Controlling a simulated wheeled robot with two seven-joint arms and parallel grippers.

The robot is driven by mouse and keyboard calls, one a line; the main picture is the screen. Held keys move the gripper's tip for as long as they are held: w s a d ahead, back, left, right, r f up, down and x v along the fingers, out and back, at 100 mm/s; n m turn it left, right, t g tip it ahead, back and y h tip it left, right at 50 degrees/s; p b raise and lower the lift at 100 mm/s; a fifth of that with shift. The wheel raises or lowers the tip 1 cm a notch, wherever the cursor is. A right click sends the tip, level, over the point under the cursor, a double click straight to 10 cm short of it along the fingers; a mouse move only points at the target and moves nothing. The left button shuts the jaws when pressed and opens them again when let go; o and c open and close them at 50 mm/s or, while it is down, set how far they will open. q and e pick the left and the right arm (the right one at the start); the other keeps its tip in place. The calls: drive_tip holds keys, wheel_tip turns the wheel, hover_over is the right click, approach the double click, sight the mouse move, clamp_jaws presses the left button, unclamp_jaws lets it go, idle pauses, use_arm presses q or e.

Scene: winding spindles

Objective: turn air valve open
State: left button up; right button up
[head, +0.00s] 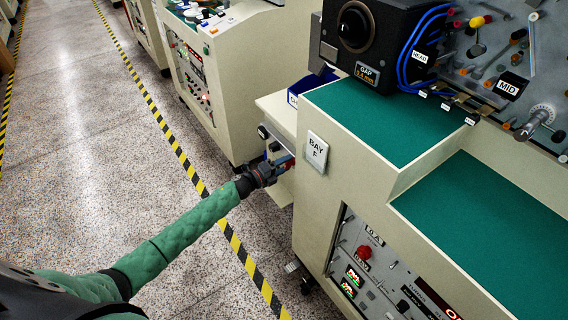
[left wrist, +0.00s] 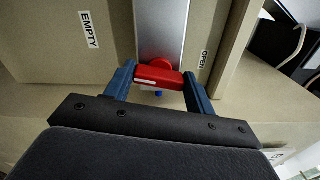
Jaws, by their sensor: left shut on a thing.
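In the left wrist view a red valve handle (left wrist: 158,77) with a white stripe sits across a grey metal plate (left wrist: 161,30) on a beige panel. The handle lies roughly crosswise between the two blue fingers of my left gripper (left wrist: 158,84), which is shut on it. An OPEN label (left wrist: 203,60) is to the right of the handle and an EMPTY label (left wrist: 87,32) to the left. In the head view my left gripper (head: 284,164) reaches the side of the BAY F bench, and the handle is mostly hidden there. My right gripper is not in view.
The beige bench with the BAY F sign (head: 317,149) has green mats (head: 390,117) and a black GAP unit (head: 372,40) on top. A blue bin (head: 313,82) sits beside it. The aisle floor (head: 110,130) at left is clear, with a yellow-black stripe (head: 180,150).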

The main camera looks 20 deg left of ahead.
use_arm(q)
drive_tip(key=shift+a+n+p, duration=0.1)
drive_tip(key=shift+n+p, duration=0.2)
drive_tip(key=shift+n, duration=0.9)
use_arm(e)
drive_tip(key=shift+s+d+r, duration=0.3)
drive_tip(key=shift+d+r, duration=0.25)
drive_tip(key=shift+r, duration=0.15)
use_arm(q)
drive_tip(key=o, duration=1)
drive_tip(key=shift+f, duration=0.1)
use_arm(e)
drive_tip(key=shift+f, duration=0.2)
